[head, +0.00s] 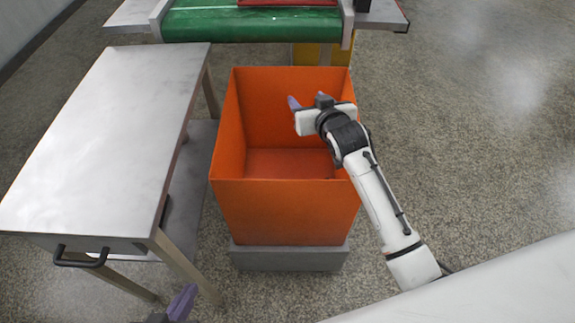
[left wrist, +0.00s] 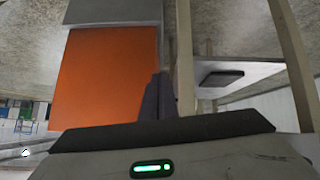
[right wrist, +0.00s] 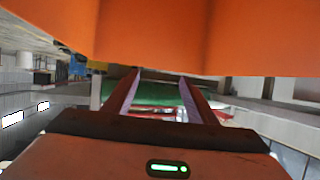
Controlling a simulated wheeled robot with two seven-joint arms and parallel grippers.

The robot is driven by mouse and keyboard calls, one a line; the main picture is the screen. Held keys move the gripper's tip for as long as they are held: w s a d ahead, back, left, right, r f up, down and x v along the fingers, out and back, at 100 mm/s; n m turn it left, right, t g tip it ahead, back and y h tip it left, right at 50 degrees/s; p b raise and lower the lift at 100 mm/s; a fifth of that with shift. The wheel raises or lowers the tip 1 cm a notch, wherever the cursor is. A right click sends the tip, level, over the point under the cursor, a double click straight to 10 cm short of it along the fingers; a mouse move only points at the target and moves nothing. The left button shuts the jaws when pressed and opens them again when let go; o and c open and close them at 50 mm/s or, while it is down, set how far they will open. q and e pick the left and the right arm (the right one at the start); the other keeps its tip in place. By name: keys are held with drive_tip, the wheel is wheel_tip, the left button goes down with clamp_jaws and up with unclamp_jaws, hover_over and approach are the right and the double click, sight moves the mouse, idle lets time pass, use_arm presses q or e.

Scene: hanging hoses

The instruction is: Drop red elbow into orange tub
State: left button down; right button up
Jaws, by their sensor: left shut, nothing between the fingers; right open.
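The orange tub (head: 285,212) stands on a grey base in the middle of the head view. The visible part of its inside looks empty. I cannot make out the red elbow in any view. My right gripper (head: 308,101) is over the tub's right side, open and empty. In the right wrist view its fingers (right wrist: 160,92) are apart, with the orange wall (right wrist: 150,30) above them. My left gripper (head: 181,303) is low at the bottom edge, in front of the tub and left of it. In the left wrist view its fingers (left wrist: 158,96) are shut with nothing between them, beside the tub (left wrist: 105,80).
A bare metal table (head: 110,125) with a black handle (head: 80,262) stands left of the tub. A green conveyor (head: 252,24) runs behind it, with a red edge (head: 287,2) on top. A yellow thing (head: 308,55) is under the conveyor. The floor at right is clear.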

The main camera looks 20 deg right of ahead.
drive_tip(key=p+v, duration=0.2)
drive_tip(key=v, duration=0.7)
